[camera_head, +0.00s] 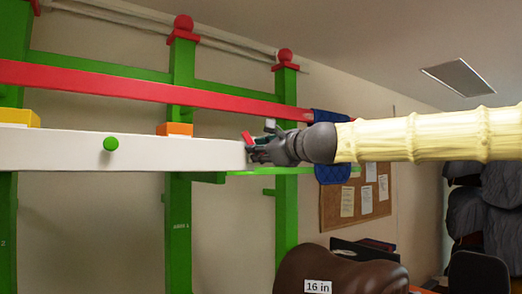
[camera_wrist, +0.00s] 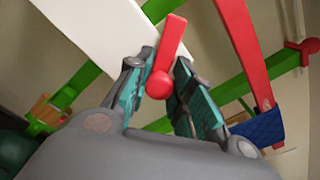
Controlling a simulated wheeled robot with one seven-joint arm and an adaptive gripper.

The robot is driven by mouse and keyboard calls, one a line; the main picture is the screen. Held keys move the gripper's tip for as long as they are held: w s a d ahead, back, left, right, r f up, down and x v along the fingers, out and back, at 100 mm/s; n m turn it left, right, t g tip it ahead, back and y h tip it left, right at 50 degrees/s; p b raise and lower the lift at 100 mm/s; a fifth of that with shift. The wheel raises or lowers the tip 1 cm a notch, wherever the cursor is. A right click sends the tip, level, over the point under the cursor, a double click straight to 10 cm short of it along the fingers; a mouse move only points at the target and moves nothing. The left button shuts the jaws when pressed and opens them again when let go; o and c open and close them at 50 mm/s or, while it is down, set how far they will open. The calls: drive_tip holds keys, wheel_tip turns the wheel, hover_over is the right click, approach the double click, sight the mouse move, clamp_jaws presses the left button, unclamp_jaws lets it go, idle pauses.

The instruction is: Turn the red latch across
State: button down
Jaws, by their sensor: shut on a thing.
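The red latch (camera_wrist: 166,60) is a short red bar with a round red knob at its near end. In the wrist view it lies over the end of the white beam (camera_wrist: 98,25), slanting along the picture's height. My gripper (camera_wrist: 165,85) has its two teal-padded fingers on either side of the latch's knob end, shut on it. In the head view my gripper (camera_head: 254,148) is at the right end of the white beam (camera_head: 60,150), and the latch (camera_head: 248,138) shows as a small red piece, partly hidden by the fingers.
A green frame (camera_head: 180,220) with red-capped posts stands behind the beam. A long red rail (camera_head: 120,82) runs above it, with a blue cloth (camera_head: 333,175) at its right end. A brown saddle (camera_head: 340,272) labelled "16 in" sits below my arm. Orange (camera_head: 174,129) and yellow (camera_head: 20,116) blocks are on the beam.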

drive_tip(key=n+b, duration=0.1)
drive_tip(key=n, duration=0.4)
drive_tip(key=shift+n, duration=0.3)
drive_tip(key=n+b, duration=0.2)
drive_tip(key=n, duration=0.2)
drive_tip(key=shift+f+n, duration=0.1)
drive_tip(key=shift+n, duration=0.6)
drive_tip(key=c, duration=1.2)
unclamp_jaws()
drive_tip(key=shift+c, duration=0.2)
drive_tip(key=v, duration=1.2)
